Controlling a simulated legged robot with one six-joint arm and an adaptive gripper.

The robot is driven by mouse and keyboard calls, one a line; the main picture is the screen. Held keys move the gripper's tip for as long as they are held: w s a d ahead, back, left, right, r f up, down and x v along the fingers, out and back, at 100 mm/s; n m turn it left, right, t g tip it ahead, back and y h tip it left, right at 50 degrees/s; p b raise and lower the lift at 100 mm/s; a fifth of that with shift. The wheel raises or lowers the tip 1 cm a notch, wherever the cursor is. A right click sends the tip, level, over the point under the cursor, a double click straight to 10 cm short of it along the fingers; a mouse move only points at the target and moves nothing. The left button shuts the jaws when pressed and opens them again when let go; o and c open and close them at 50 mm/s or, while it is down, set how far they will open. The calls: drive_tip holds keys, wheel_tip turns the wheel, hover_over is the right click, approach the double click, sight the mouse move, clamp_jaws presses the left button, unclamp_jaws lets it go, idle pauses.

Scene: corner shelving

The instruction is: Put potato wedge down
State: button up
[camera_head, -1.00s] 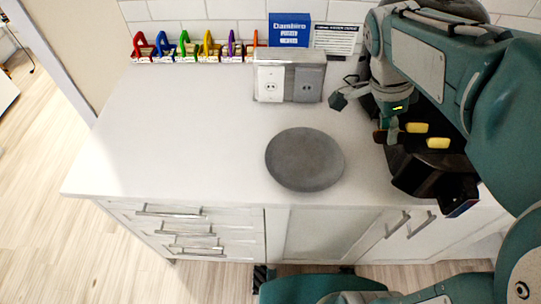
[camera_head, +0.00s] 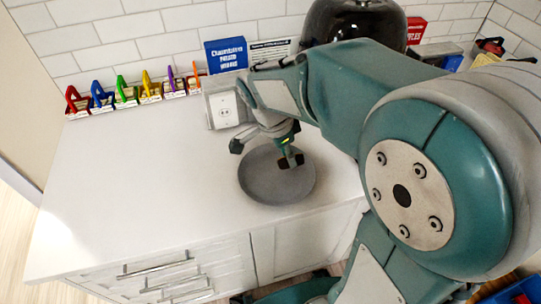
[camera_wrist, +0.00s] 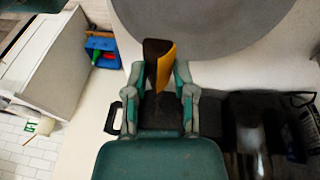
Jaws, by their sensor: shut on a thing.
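The potato wedge (camera_wrist: 165,68), with dark brown skin and yellow-orange flesh, is held between the fingers of my gripper (camera_wrist: 160,78) in the wrist view. In the head view my gripper (camera_head: 291,160) points down over the round grey plate (camera_head: 262,187) on the white counter. The dark end of the wedge seems to show at the fingertips there. The plate also fills the top of the wrist view (camera_wrist: 215,25). I cannot tell whether the wedge touches the plate. The visible part of the plate is otherwise bare.
A grey socket box (camera_head: 222,109) stands behind the plate, with a blue box (camera_head: 226,54) at the wall. Coloured clips (camera_head: 125,90) line the counter's back. A black domed appliance (camera_head: 345,22) stands behind my arm. The counter's left part (camera_head: 150,165) is clear.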

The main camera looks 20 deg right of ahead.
hover_over(277, 174)
drive_tip(key=a, duration=0.1)
drive_tip(key=f, duration=0.4)
drive_tip(key=shift+s, duration=0.25)
drive_tip(key=shift+w+d+f, duration=0.3)
drive_tip(key=shift+d+f, duration=0.05)
drive_tip(key=shift+f, duration=0.15)
wheel_tip(277, 174, down, 3)
drive_tip(key=shift+w+f, duration=0.1)
drive_tip(key=shift+a, duration=0.5)
drive_tip(key=o, duration=0.8)
drive_tip(key=shift+d, duration=0.2)
drive_tip(key=shift+o, duration=0.2)
drive_tip(key=shift+d, duration=0.2)
